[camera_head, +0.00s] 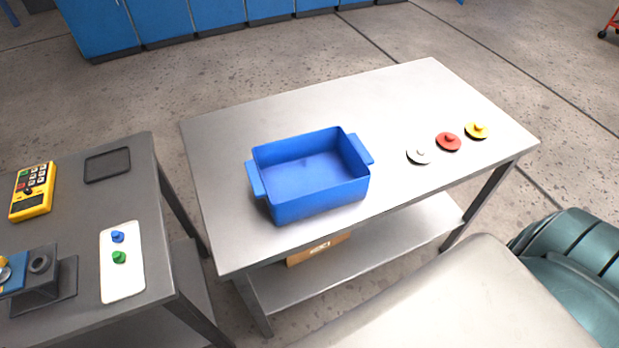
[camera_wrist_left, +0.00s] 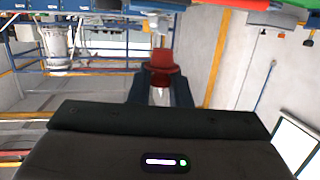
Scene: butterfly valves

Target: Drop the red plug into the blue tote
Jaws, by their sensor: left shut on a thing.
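The blue tote (camera_head: 318,198) stands upright on the metal table in the head view, and its visible inside looks empty. My left gripper (camera_wrist_left: 160,84) shows in the left wrist view, its dark fingers shut on the red plug (camera_wrist_left: 161,60). The plug has a wider collar and sits between the fingertips. Neither gripper shows in the head view, so I cannot tell how the held plug stands relative to the tote.
White (camera_head: 419,156), red (camera_head: 448,142) and yellow (camera_head: 477,130) knobbed discs lie at the metal table's (camera_head: 240,125) right end. A side table at left holds a yellow meter (camera_head: 33,191) and a white plate (camera_head: 122,275) with blue and green pegs. Free table surface surrounds the tote.

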